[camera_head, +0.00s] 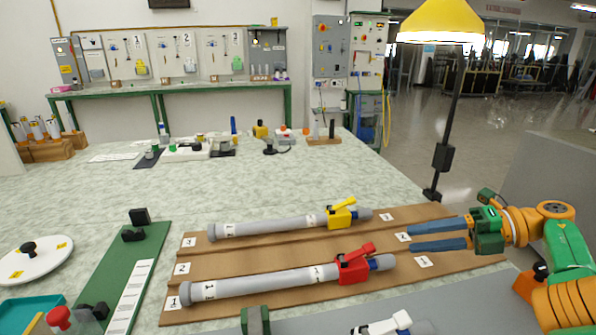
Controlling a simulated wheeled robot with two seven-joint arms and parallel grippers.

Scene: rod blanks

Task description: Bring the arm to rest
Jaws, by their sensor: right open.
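My right gripper (409,237) comes in from the right with its two blue fingers spread apart and nothing between them. It is over the right end of the brown rack board (290,262), near the right end of the middle row. A grey rod (275,226) with a yellow clamp (341,214) lies in the back row. A second grey rod (255,285) with a red clamp (353,266) lies in the front row. The middle row shows no rod. The gripper is apart from both rods.
A yellow lamp (440,22) on a dark pole stands behind my right arm. A green board (120,270), a white disc (35,260) and a teal tray (30,315) are at left. A white clamp (395,325) lies in front. The table's middle is clear.

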